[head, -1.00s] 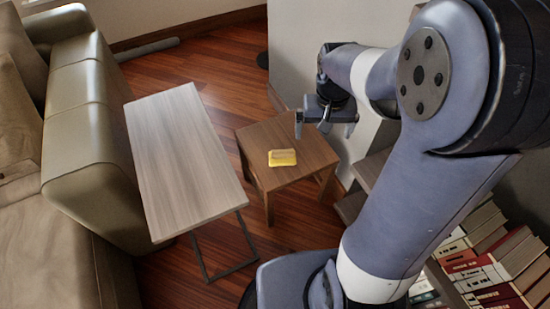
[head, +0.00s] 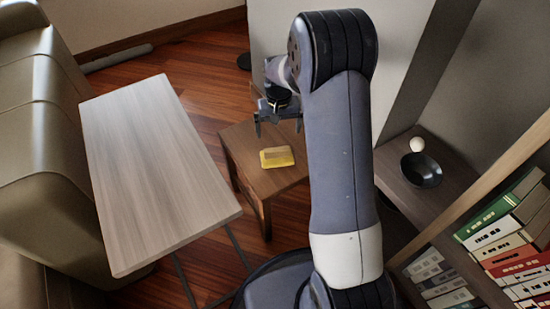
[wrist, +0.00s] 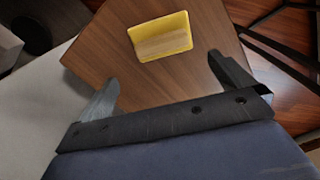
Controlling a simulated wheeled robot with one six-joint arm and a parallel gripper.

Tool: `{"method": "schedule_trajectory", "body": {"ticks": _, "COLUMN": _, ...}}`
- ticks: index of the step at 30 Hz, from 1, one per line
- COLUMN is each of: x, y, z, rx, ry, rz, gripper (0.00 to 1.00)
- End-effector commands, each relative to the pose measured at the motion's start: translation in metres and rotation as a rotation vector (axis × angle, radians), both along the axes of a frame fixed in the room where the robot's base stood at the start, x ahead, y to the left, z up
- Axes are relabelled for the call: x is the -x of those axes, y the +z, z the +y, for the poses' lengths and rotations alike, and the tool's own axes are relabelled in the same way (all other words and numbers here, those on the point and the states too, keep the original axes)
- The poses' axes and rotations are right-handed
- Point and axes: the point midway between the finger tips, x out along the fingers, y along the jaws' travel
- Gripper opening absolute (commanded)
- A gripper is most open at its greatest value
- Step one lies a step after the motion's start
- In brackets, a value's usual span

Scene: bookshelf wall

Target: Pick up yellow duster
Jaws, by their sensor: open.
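The yellow duster (head: 277,157) lies flat on a small brown wooden side table (head: 285,180). It is yellow with a tan, wood-like block on top. In the wrist view the duster (wrist: 160,37) lies on the tabletop beyond the fingertips. My gripper (head: 278,128) hangs above the far part of the side table, behind the duster in the head view. The wrist view shows my gripper (wrist: 163,72) with its two fingers spread apart and nothing between them. My arm hides the right part of the side table in the head view.
A pale wooden table (head: 155,165) stands left of the side table, with a sofa (head: 45,120) beyond it. On the right, a low shelf (head: 450,170) holds a dark bowl (head: 421,170) and a small white ball (head: 417,145). Books (head: 510,230) fill shelves at lower right.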

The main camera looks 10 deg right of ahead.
Motion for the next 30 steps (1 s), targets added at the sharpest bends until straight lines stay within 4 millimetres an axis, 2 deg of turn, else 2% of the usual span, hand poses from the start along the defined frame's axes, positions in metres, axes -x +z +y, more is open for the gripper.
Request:
{"method": "schedule_trajectory", "body": {"ticks": 6, "x": 0.001, "y": -0.038, "z": 0.000, "rx": 0.000, "ry": 0.000, "rz": 0.004, "gripper": 1.00}}
{"method": "schedule_trajectory", "body": {"ticks": 14, "x": 0.002, "y": -0.058, "z": 0.002, "rx": 0.000, "ry": 0.000, "rz": 0.002, "gripper": 1.00}}
{"method": "schedule_trajectory", "body": {"ticks": 21, "x": 0.004, "y": -0.093, "z": 0.004, "rx": 0.000, "ry": 0.000, "rz": 0.004, "gripper": 1.00}}
{"method": "schedule_trajectory", "body": {"ticks": 24, "x": 0.003, "y": -0.100, "z": 0.004, "rx": 0.000, "ry": 0.000, "rz": 0.002, "gripper": 1.00}}
{"method": "schedule_trajectory", "body": {"ticks": 30, "x": 0.003, "y": -0.098, "z": 0.004, "rx": 0.000, "ry": 0.000, "rz": 0.001, "gripper": 1.00}}
